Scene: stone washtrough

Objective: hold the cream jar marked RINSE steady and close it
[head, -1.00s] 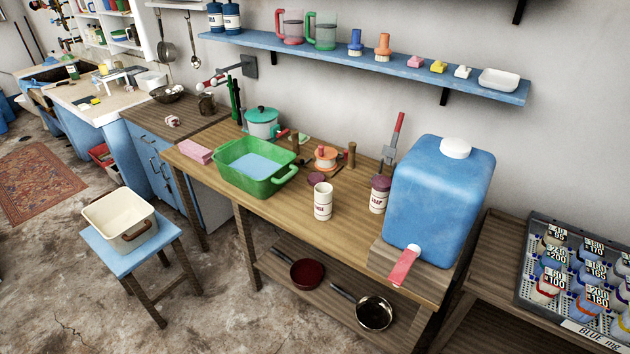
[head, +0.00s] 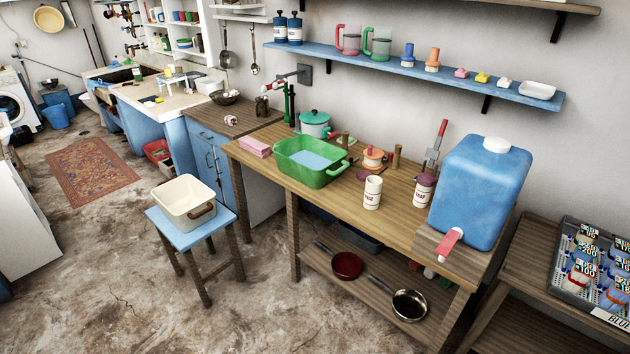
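The cream jar (head: 373,192) stands upright on the wooden table, with red lettering too small to read surely. Its top is pale, and no dark lid shows on it. A dark purple round lid (head: 362,176) lies on the table just behind and left of the jar, partly hidden by it. A second cream jar (head: 423,191) with a purple lid on it stands to the right, close to the blue tank. Neither of my grippers is in view.
A blue tank (head: 482,190) with a red tap stands on a wooden block at the table's right end. A green basin (head: 310,162) of water is left of the jar. An orange spool-like thing (head: 373,158) sits behind. The table front between basin and jar is clear.

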